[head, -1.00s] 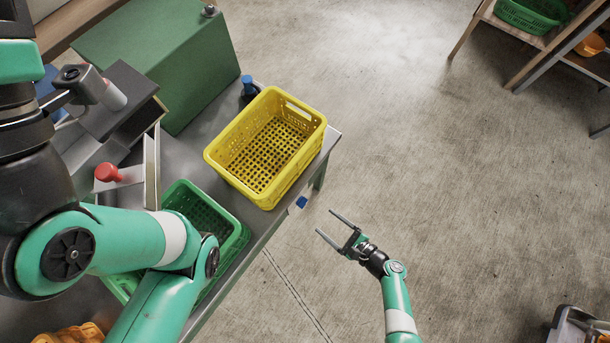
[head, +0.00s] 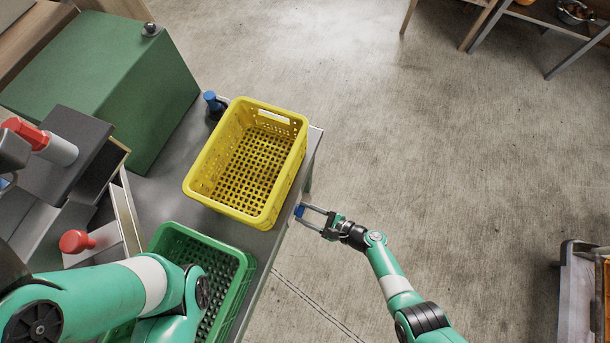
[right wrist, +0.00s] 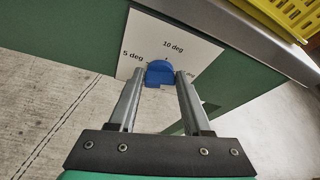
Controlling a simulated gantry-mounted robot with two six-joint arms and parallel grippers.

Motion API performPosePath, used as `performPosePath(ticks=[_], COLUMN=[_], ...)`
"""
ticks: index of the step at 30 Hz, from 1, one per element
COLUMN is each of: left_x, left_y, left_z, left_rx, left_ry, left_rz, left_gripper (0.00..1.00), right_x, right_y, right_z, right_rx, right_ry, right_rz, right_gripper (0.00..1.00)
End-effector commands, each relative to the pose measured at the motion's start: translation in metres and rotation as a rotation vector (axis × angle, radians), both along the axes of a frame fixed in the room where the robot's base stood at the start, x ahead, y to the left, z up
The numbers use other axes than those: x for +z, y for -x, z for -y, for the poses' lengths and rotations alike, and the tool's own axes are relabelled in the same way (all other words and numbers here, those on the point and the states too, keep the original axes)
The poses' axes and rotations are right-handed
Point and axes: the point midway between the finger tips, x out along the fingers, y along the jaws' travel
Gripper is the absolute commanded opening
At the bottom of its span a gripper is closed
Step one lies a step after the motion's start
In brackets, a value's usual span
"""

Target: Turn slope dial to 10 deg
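The blue slope dial (right wrist: 160,73) sits on a white plate (right wrist: 190,50) on the green side of the bench. The plate reads "5 deg" at the left and "10 deg" above the dial; its right part is partly hidden by a finger. Which way the dial points is hard to tell. My right gripper (right wrist: 160,77) is open, with its fingertips at the left and right sides of the dial. Contact is not clear. In the head view the right gripper (head: 300,213) is at the bench edge by the blue dial (head: 299,210). My left gripper is out of view.
A yellow crate (head: 198,190) stands on the bench (head: 165,190) just above the dial. A green crate (head: 243,285) is beside it, partly behind my left arm. A red knob (head: 76,241) is at the left. Open floor lies right of the bench.

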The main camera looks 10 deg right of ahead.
Motion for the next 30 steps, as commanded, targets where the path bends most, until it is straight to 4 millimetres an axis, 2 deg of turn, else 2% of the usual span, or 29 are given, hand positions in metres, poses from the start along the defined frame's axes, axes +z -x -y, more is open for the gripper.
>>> performPosePath(ticks=[1,6,8,20,30], left_x=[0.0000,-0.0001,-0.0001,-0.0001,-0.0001], left_y=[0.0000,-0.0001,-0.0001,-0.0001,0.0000], left_z=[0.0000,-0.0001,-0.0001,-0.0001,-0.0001], left_rx=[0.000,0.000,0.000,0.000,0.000], left_ry=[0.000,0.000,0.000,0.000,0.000], left_rz=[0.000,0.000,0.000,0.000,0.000], left_gripper=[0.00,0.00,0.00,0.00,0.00], right_x=[0.0000,0.0000,-0.0001,-0.0011,-0.0030], right_y=[0.0000,0.0001,0.0001,0.0014,0.0037], right_z=[0.0000,-0.0001,0.0000,-0.0005,-0.0021], right_rx=[0.000,0.000,0.000,0.000,0.000], right_ry=[0.000,0.000,0.000,0.037,0.163], right_rz=[0.000,0.000,0.000,0.054,0.240], right_gripper=[0.38,0.07,0.00,0.00,0.00])
